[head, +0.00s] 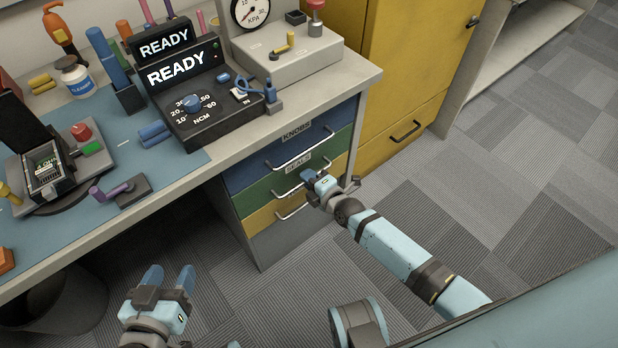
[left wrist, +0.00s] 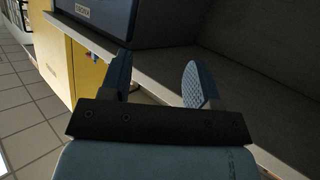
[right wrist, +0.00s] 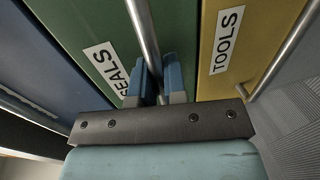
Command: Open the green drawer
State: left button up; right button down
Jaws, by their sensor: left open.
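The green drawer (head: 258,198), labelled SEALS, is the second one in the cabinet under the workbench. Its front looks flush with the drawers around it. Its bar handle (right wrist: 146,35) shows in the right wrist view. My right gripper (head: 309,178) is at this handle. In the right wrist view its blue fingers (right wrist: 157,80) are closed in on the bar, one on each side. My left gripper (head: 168,278) is open and empty, low in front of the workbench, away from the drawers. Its parted fingers also show in the left wrist view (left wrist: 157,85).
The blue KNOBS drawer (head: 247,171) is above, the yellow TOOLS drawer (head: 263,218) below. A yellow cabinet (head: 400,70) stands to the right. A dark bin (head: 60,305) is under the bench. The bench top holds a READY display box (head: 180,75). Carpet in front of the drawers is clear.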

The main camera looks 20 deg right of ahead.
pick_arm(q)
jog(key=shift+s+f, duration=0.1)
pick_arm(e)
jog(key=shift+s, duration=0.1)
pick_arm(q)
jog(key=s+a+g+p, duration=0.1)
jog(key=p, duration=0.5)
jog(key=a+g+y+p, duration=0.1)
jog(key=p, duration=0.5)
jog(key=shift+s+a+y, duration=0.2)
jog(key=shift+s+y, duration=0.1)
jog(key=shift+s, duration=0.1)
pick_arm(e)
jog(key=f+v, duration=0.2)
jog(key=v, duration=1.1)
jog(key=s+f+v, duration=0.1)
jog(key=f+v, duration=0.2)
jog(key=v, duration=1)
jog(key=shift+s+d+f, duration=0.25)
jog(key=shift+s, duration=0.1)
pick_arm(q)
jog(key=shift+w+r, duration=0.1)
jog(key=shift+r, duration=0.25)
pick_arm(e)
jog(key=c, duration=1.2)
grip_release()
